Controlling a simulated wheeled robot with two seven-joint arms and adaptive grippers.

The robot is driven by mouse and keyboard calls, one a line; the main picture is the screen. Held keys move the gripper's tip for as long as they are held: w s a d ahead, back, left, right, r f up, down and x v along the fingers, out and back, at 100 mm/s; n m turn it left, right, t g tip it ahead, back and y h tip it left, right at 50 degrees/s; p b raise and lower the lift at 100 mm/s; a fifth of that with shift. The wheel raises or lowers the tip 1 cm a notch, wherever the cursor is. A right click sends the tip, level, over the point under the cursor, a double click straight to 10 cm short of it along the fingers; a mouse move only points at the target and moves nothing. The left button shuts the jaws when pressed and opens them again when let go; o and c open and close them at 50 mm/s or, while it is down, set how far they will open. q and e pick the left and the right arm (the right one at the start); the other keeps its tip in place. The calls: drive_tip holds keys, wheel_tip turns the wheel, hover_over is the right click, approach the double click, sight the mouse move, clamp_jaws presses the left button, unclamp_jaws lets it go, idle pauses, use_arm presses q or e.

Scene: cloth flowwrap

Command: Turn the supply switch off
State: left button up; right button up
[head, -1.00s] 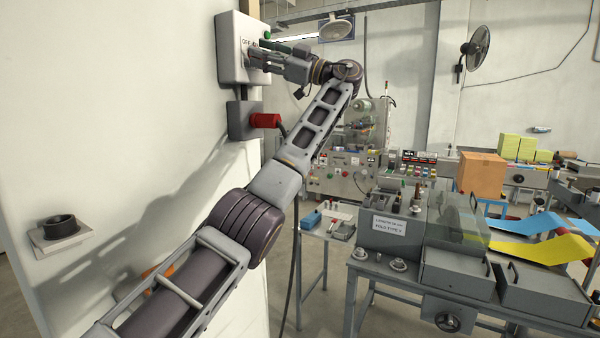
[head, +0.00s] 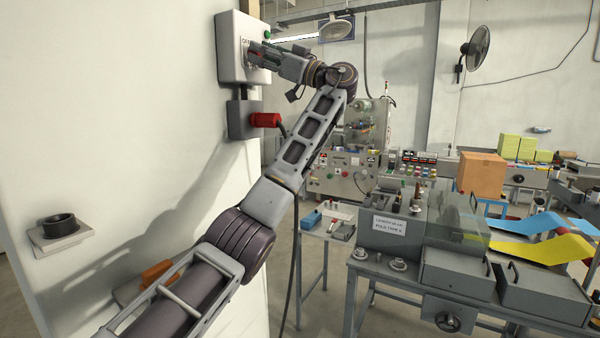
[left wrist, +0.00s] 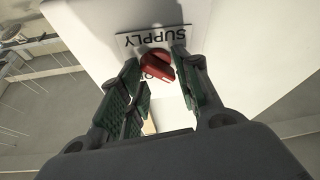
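The grey supply switch box (head: 231,42) is mounted on the white wall column in the head view. In the left wrist view its SUPPLY label (left wrist: 155,37) appears upside down, with the red switch knob (left wrist: 157,69) just below it. The knob sits at a slant and partly covers the lettering beside it. My left gripper (head: 257,52) is at the box face. In the left wrist view its green-padded fingers (left wrist: 156,73) are spread to either side of the knob; whether they touch it is unclear. My right gripper is not in view.
A red plug (head: 265,120) with a cable sticks out of the lower box, below my left wrist. A black ring on a small shelf (head: 62,240) is at the left. The grey machine table (head: 470,285) stands at the right, with free floor before it.

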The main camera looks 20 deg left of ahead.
use_arm(q)
drive_tip(key=shift+m+t, duration=0.4)
drive_tip(key=shift+m, duration=0.2)
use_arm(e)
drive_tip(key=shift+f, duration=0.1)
